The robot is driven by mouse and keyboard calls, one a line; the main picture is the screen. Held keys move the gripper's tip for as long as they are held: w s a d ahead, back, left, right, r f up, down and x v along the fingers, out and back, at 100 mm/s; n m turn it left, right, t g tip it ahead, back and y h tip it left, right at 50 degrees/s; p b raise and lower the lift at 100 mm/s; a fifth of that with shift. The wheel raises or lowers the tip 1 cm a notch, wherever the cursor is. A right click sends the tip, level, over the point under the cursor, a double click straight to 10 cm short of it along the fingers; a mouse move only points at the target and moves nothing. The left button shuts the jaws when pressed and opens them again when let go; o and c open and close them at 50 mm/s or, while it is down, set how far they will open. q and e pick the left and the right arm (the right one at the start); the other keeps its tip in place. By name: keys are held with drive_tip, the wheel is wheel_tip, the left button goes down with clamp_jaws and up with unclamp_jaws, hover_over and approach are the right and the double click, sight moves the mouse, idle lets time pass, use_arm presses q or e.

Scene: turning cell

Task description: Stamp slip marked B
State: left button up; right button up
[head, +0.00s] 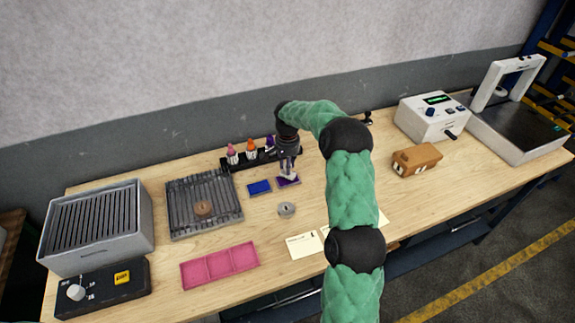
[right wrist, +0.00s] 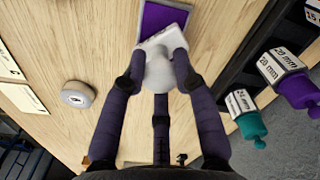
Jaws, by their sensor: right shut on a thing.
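My right gripper (head: 288,172) is shut on a pale stamp (right wrist: 160,68) with a rounded knob. The stamp is over the purple ink pad (head: 289,181), which also shows in the right wrist view (right wrist: 160,18). I cannot tell whether the stamp touches the pad. A blue ink pad (head: 259,187) lies just left of it. A cream slip (head: 303,245) lies near the table's front, beside my right arm. Part of another slip (head: 382,219) shows right of the arm. Their letters are too small to read. My left gripper is not in view.
A black rack (head: 262,158) with several coloured-topped bottles or stamps stands behind the pads. A round grey weight (head: 286,209) sits in front of them. A pink tray (head: 220,265), a grooved grey plate (head: 204,204) and a brown block (head: 417,160) also lie on the table.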

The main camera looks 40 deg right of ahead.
drive_tip(key=shift+f, duration=0.55)
idle(1.7)
drive_tip(key=shift+r, duration=0.15)
drive_tip(key=shift+r+p, duration=2.05)
drive_tip(key=shift+r, duration=1.35)
